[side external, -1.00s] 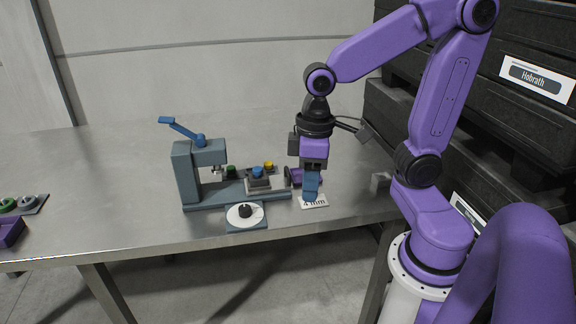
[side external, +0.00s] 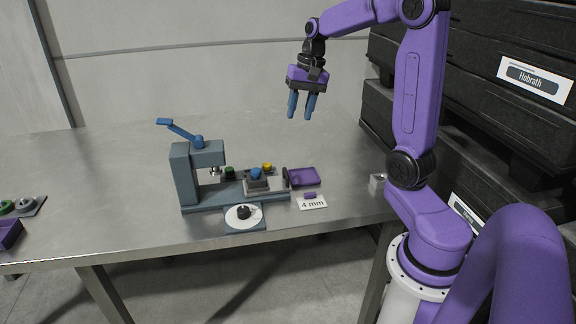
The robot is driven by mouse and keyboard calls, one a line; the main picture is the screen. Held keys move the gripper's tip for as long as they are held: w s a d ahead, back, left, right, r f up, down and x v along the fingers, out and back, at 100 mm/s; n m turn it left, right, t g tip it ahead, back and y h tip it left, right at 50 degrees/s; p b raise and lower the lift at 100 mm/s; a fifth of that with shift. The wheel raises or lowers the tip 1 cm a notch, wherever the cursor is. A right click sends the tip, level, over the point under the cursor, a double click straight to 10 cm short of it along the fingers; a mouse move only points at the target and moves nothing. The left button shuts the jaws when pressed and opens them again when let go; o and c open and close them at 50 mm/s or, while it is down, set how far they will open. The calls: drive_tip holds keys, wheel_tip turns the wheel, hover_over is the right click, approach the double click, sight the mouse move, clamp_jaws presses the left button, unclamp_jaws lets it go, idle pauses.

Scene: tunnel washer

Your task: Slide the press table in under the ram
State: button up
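The small teal press (side external: 184,177) stands on the bench with its blue lever raised to the left. Its ram (side external: 214,171) points down over the left part of the base rail. The press table (side external: 266,188) is a light grey plate at the right part of the rail, to the right of the ram and not under it. A dark block with a blue round piece (side external: 256,174) sits on it. A dark upright handle (side external: 285,180) stands at its right end. My gripper (side external: 301,106) is open and empty, high above and behind the press, with blue fingers pointing down.
Black crates stand at the right.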

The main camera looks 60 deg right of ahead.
sight(286, 171)
drive_tip(key=f, duration=0.5)
drive_tip(key=w+a+f, duration=0.1)
drive_tip(key=f, duration=0.5)
drive_tip(key=w+a+f, duration=0.1)
drive_tip(key=f, duration=0.5)
drive_tip(key=shift+w+a, duration=0.1)
drive_tip(key=shift+w, duration=0.1)
clamp_jaws()
